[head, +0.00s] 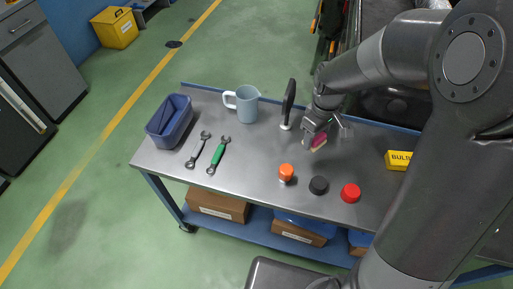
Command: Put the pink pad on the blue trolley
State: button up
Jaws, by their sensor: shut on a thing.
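My gripper (314,139) is shut on the pink pad (319,141), a small pink piece with a pale yellowish underside. The pad is at the right half of the blue trolley (258,175), over its grey metal top near the back edge. I cannot tell whether the pad touches the top. My arm comes in from the right and hides part of the trolley's right side.
On the trolley are a blue bin (170,121), two wrenches (219,155), a jug (246,104), a black-handled tool (288,103), orange (286,172), black (318,185) and red (350,192) round pieces, and a yellow box (398,160).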

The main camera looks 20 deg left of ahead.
jog(key=s+a, duration=0.2)
jog(key=s+a+n, duration=0.1)
jog(key=s+a, duration=0.1)
jog(key=s+a+n, duration=0.1)
jog(key=a, duration=0.1)
jog(key=shift+s+a+f, duration=0.15)
jog(key=shift+s+f, duration=0.1)
jog(key=shift+s, duration=0.15)
send_over(250, 169)
notch_tip(250, 169, down, 7)
jog(key=shift+r, duration=0.1)
jog(key=shift+f, duration=2)
jog(key=o, duration=1)
jog(key=shift+f, duration=0.15)
notch_tip(250, 169, up, 12)
jog(key=shift+r, duration=0.2)
